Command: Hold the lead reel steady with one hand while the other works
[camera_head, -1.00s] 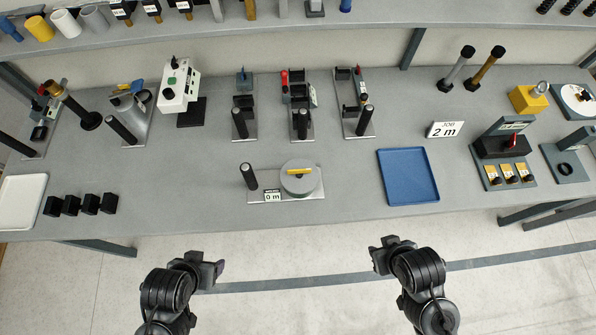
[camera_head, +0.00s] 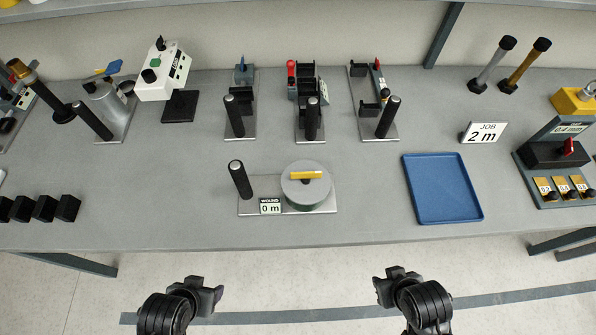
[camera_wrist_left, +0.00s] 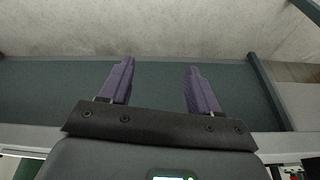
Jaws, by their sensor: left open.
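The lead reel (camera_head: 306,192) is a grey round drum with a yellow bar on top. It sits on a metal base plate (camera_head: 325,208) near the front middle of the bench. A black upright handle (camera_head: 240,180) and a "WOUND 0 m" sign (camera_head: 270,206) are on the same plate, to the reel's left. My left gripper (camera_head: 216,292) is in front of the bench, apart from the reel. In the left wrist view its two purple fingers (camera_wrist_left: 157,88) are spread with nothing between them. My right gripper (camera_head: 382,285) is also in front of the bench, away from the reel; its fingers are unclear.
A blue tray (camera_head: 477,214) lies right of the reel, with a "JOB 2 m" sign (camera_head: 482,133) behind it. Several fixtures with black handles (camera_head: 312,118) stand along the back. Black blocks (camera_head: 44,208) sit at the left front. Bench around the reel is clear.

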